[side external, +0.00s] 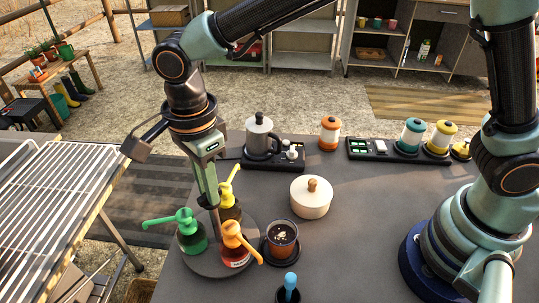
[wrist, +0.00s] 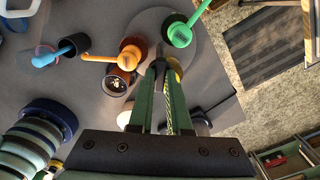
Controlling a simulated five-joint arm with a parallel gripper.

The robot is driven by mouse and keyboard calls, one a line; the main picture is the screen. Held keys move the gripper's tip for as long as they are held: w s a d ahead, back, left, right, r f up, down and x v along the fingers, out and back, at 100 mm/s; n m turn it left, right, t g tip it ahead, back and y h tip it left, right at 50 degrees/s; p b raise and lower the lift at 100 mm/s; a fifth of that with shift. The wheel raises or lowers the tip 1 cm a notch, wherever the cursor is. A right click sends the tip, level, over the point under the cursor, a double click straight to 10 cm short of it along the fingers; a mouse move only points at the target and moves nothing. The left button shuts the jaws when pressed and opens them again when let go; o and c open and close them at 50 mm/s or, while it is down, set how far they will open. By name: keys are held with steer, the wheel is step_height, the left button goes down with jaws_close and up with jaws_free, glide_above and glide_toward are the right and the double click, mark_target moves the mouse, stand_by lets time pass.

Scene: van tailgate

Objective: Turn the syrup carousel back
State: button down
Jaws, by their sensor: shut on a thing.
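The syrup carousel (side external: 208,267) is a round grey plate at the front left of the dark table, also in the wrist view (wrist: 204,48). It bears a green pump bottle (side external: 192,240) at left, an orange one (side external: 236,252) at front right and a yellow one (side external: 230,207) at the back. My gripper (side external: 213,204) points down among the bottles, shut on the slim central post (side external: 216,222). In the wrist view my fingertips (wrist: 160,64) partly hide the post and the yellow bottle.
A dark cup (side external: 282,242) stands close right of the carousel, with a blue-handled tool (side external: 290,284) in front. A cream lidded pot (side external: 311,198), a moka pot (side external: 260,137) and several canisters stand behind. The table's left edge is near the carousel; the right middle is clear.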

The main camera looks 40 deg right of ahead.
steer(key=m, duration=0.3)
steer(key=shift+r+m, duration=0.1)
steer(key=shift+m, duration=2)
steer(key=c, duration=0.9)
jaws_free()
steer(key=shift+o, duration=0.2)
step_height(320, 180, up, 12)
